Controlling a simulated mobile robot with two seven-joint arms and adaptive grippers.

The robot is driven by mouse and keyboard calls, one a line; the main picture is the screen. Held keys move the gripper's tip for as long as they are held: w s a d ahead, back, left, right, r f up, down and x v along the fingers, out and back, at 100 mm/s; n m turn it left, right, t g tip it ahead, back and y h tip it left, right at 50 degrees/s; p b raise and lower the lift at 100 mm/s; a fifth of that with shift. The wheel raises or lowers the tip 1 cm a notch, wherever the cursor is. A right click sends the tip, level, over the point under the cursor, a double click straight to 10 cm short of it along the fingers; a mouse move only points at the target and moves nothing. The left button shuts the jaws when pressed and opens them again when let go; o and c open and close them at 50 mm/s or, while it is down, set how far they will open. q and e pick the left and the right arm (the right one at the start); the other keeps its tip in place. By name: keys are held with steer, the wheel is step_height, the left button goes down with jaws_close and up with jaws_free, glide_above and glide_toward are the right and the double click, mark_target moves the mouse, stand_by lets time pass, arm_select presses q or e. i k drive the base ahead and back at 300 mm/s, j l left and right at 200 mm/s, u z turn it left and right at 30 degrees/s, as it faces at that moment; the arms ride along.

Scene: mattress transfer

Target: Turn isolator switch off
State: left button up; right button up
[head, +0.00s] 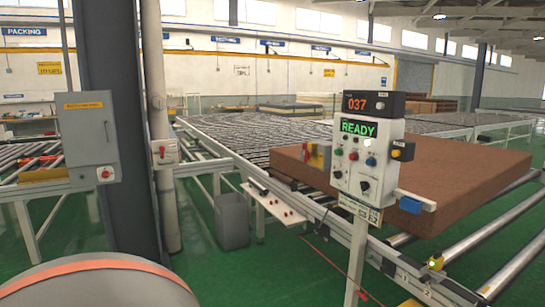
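A small white box (165,152) with a red switch handle is mounted on the pale pipe beside the dark column. A grey cabinet (88,135) with an orange label hangs left of the column. It has a red rotary knob (104,173) at its lower right. The labels are too small to read, so I cannot tell which of these is the isolator switch, nor the switch positions. A control panel (368,158) stands at right, with a green READY display (358,128), a red 037 display, buttons and a black selector. Neither gripper is in view.
A long roller conveyor (250,140) with a brown mattress (440,185) runs behind the panel. A grey bin (232,220) stands below its near side. The dark column (122,130) rises at left. Green floor (270,275) is open in the centre foreground.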

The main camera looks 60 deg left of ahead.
mark_target(308, 156)
steer(key=u, duration=1.45)
